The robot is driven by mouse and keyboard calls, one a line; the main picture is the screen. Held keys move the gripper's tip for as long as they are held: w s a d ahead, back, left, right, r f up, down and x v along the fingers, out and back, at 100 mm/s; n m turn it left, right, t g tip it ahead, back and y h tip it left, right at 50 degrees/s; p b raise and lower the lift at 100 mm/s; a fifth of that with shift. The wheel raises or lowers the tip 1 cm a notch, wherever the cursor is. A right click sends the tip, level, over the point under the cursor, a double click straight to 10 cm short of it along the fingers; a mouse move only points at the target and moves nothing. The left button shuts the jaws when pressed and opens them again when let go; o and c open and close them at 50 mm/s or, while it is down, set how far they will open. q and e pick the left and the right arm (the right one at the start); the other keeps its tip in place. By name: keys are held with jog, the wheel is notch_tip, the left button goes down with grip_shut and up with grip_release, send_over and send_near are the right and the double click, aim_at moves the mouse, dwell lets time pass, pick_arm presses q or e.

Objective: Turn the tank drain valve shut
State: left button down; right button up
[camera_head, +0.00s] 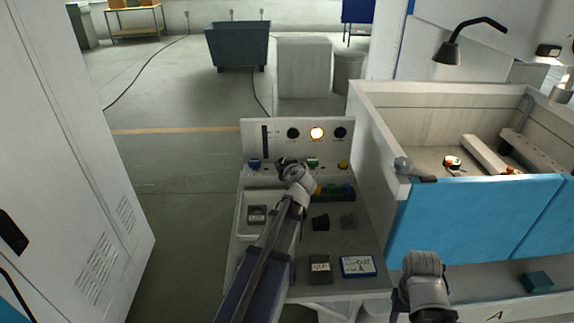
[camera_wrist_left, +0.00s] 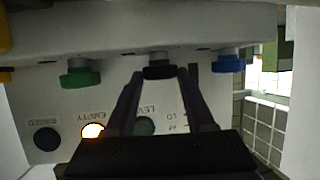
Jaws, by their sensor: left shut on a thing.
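The control panel (camera_head: 255,131) stands at the back of the bench, with a row of valve knobs along its lower edge. My left gripper (camera_head: 293,168) reaches to this row and hides the knob there. In the left wrist view, which appears upside down, the fingers (camera_wrist_left: 160,80) are closed around a black knob (camera_wrist_left: 159,72). A green knob (camera_head: 312,163) and a yellow knob (camera_head: 343,165) are to its right, and a blue knob (camera_head: 254,163) is to its left. I cannot tell the knob's turn angle. My right gripper (camera_head: 424,283) is low right, its jaws unclear.
An amber lamp (camera_head: 316,133) is lit between two dark lamps; in the wrist view it is labelled EMPTY. The bench holds a white tray (camera_head: 240,225), dark blocks and a blue-framed card (camera_head: 358,266). A blue-fronted tank (camera_head: 470,222) stands close at right, a white cabinet (camera_head: 75,130) at left.

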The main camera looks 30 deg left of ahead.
aim_at(276, 172)
pick_arm(q)
jog(key=shift+s+a+m+t+h, duration=0.15)
jog(key=shift+a+m+t+h, duration=0.1)
jog(key=shift+m+t+h, duration=0.5)
jog(key=shift+s+a+m+t+h, duration=0.15)
jog(key=shift+a+m+t+h, duration=0.15)
jog(key=shift+m+h, duration=0.75)
jog(key=shift+s+a+m+t+h, duration=0.1)
jog(key=shift+a+m+t+h, duration=0.1)
jog(key=shift+m+h, duration=0.65)
jog(key=shift+w+a+m+t+h, duration=0.15)
jog(key=shift+m+t+h, duration=0.1)
jog(key=shift+m+h, duration=0.6)
jog(key=shift+s+a+m+t+h, duration=0.2)
jog(key=shift+m+h, duration=0.4)
jog(key=shift+h, duration=0.4)
jog(key=m+h, duration=0.1)
jog(key=a+m+h, duration=0.1)
jog(key=m+h, duration=0.1)
jog(key=m+g+h, duration=0.1)
jog(key=h, duration=0.1)
jog(key=shift+w+a+m, duration=0.15)
jog(key=shift+w+m, duration=0.1)
jog(key=shift+m, duration=0.05)
jog(key=shift+m+g+h, duration=0.5)
jog(key=shift+m+h, duration=0.3)
jog(key=shift+h, duration=0.1)
jog(key=shift+f+m+h, duration=0.1)
jog(key=shift+m+h, duration=0.2)
jog(key=shift+s, duration=0.1)
